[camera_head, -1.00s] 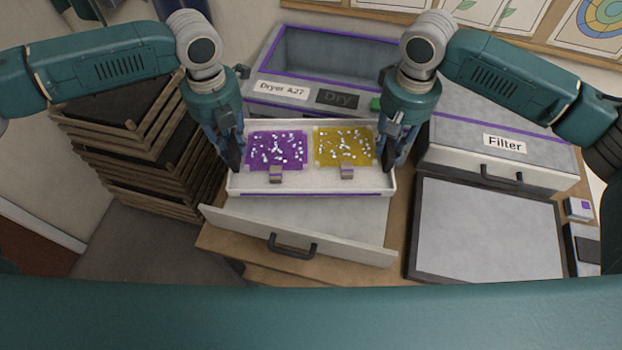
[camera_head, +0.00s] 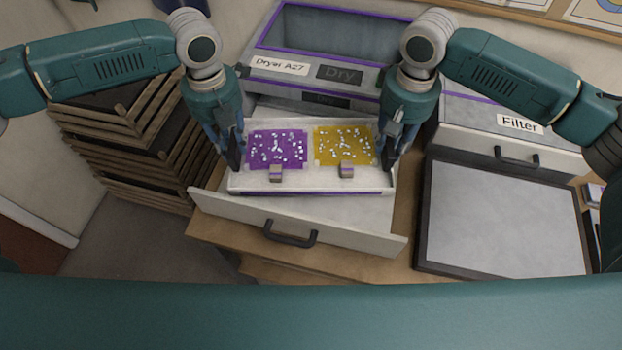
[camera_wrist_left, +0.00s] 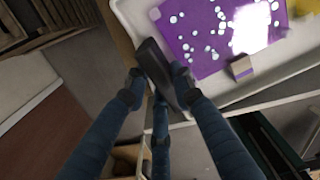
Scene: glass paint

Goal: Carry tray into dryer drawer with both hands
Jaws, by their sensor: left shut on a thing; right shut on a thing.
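The white tray (camera_head: 310,180) holds a purple speckled glass piece (camera_head: 276,149) on the left, a yellow speckled one (camera_head: 343,146) on the right, and two small blocks along its front. My left gripper (camera_head: 232,160) is shut on the tray's left end. In the left wrist view its fingers (camera_wrist_left: 160,80) close on a dark handle beside the tray wall. My right gripper (camera_head: 388,158) is shut on the tray's right end. The dryer drawer (camera_head: 298,232) is pulled out below the tray, with a dark handle. The tray is over the drawer; I cannot tell whether it touches the drawer floor.
The dryer (camera_head: 282,66) stands behind the drawer. A filter box (camera_head: 518,123) and a grey framed panel (camera_head: 505,218) are to the right. Stacked dark wooden racks (camera_head: 150,150) stand at the left, close to my left arm.

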